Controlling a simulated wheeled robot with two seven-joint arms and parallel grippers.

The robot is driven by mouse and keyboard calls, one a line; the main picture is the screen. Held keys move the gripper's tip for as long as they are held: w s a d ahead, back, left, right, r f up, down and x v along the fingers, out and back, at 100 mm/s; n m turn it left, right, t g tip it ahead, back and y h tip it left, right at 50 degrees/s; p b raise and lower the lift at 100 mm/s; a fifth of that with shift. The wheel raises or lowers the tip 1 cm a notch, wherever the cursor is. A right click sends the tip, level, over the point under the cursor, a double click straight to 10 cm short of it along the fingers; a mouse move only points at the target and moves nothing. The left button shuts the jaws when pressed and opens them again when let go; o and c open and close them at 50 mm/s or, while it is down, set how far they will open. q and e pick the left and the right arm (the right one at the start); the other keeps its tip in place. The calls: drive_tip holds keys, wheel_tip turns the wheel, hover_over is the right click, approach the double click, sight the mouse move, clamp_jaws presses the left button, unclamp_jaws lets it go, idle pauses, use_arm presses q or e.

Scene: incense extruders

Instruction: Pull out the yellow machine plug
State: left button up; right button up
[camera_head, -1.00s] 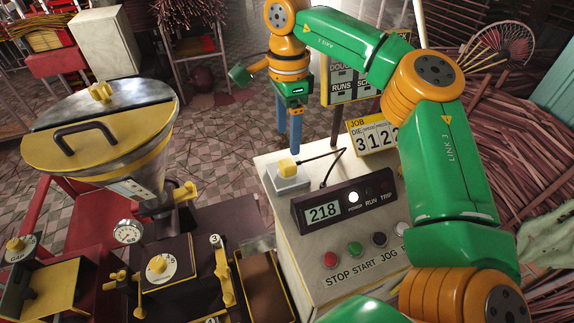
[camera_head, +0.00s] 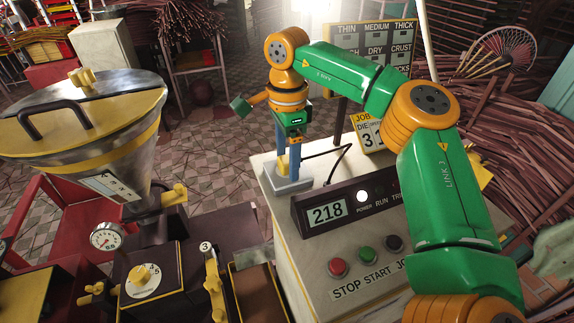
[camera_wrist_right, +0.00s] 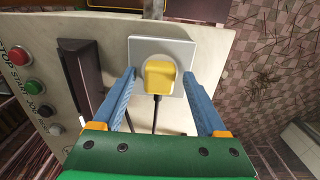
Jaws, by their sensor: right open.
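The yellow plug (camera_head: 283,165) sits in a pale grey socket plate (camera_head: 287,186) on top of the cream control cabinet. A dark cord runs from the plug to the display box. My right gripper (camera_head: 294,172) points down at the socket, its blue fingers open. In the right wrist view, the plug (camera_wrist_right: 160,77) lies between the two fingertips (camera_wrist_right: 159,74), with visible gaps on both sides, and the socket plate (camera_wrist_right: 177,47) shows around it. In the head view a finger partly hides the plug. My left gripper is not in view.
The black display box (camera_head: 327,211) reading 218 stands close in front of the socket. Red, green and black buttons (camera_head: 367,255) are on the cabinet front. A yellow-lidded hopper machine (camera_head: 80,125) is at left. Sign boards (camera_head: 374,42) stand behind my right arm.

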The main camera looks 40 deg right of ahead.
sight(287, 159)
idle(0.4)
drive_tip(key=shift+p, duration=0.5)
idle(0.3)
clamp_jaws()
drive_tip(key=shift+r, duration=0.15)
drive_tip(key=shift+r+p, duration=2.9)
drive_tip(key=shift+p, duration=0.35)
